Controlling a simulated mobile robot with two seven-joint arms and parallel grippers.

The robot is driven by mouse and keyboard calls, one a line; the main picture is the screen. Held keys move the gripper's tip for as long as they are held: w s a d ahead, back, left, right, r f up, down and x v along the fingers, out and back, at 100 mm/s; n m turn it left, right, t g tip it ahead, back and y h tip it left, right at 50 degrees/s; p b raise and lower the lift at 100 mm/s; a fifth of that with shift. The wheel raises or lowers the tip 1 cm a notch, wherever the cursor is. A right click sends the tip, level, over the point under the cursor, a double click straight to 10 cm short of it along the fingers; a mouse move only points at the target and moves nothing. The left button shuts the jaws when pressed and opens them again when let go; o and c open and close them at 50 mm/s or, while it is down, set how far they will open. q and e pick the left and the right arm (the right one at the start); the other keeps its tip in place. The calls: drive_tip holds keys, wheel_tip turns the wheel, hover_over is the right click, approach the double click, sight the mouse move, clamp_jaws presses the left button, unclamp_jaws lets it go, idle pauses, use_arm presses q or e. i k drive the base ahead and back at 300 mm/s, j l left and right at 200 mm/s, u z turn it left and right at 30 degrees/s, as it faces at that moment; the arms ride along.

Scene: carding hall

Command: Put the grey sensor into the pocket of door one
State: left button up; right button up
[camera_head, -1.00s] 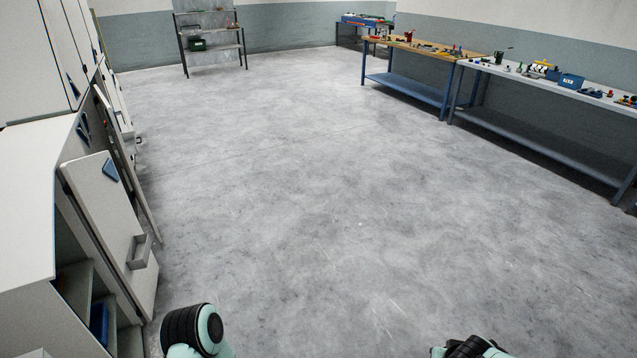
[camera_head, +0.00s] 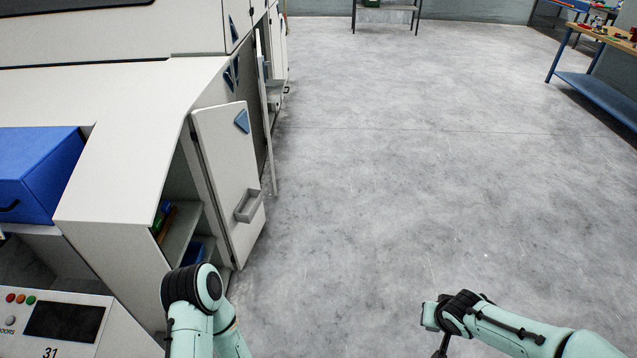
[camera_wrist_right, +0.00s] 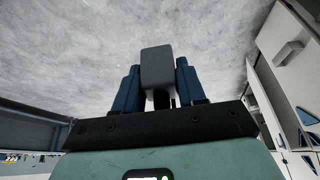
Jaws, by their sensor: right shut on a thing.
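My right gripper (camera_wrist_right: 157,80) shows in the right wrist view, its blue fingers shut on the grey sensor (camera_wrist_right: 157,65), a plain rounded block. In the head view my right arm comes in at lower right over the floor; its fingers and the sensor are not clear there. An open white door (camera_head: 226,175) with a blue triangle carries a small grey pocket (camera_head: 249,205), well left of that arm. A similar pocket also shows at upper right in the right wrist view (camera_wrist_right: 288,53). I read no door number. My left gripper is out of view.
A white machine (camera_head: 150,95) fills the left side, with shelves (camera_head: 180,232) behind the open door. A second door (camera_head: 266,125) stands open farther along. A blue box (camera_head: 38,172) and a control panel (camera_head: 62,322) are at left. The grey floor (camera_head: 400,180) is clear.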

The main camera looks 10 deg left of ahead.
sight(249, 210)
drive_tip(key=i+u, duration=0.4)
drive_tip(key=i, duration=0.9)
drive_tip(key=i+u, duration=0.4)
drive_tip(key=i, duration=0.15)
drive_tip(key=i+l+u, duration=0.35)
drive_tip(key=i, duration=0.2)
drive_tip(key=i+u, duration=0.25)
drive_tip(key=i, duration=0.15)
drive_tip(key=i+l+u, duration=0.3)
drive_tip(key=i+j, duration=0.05)
drive_tip(key=j, duration=0.05)
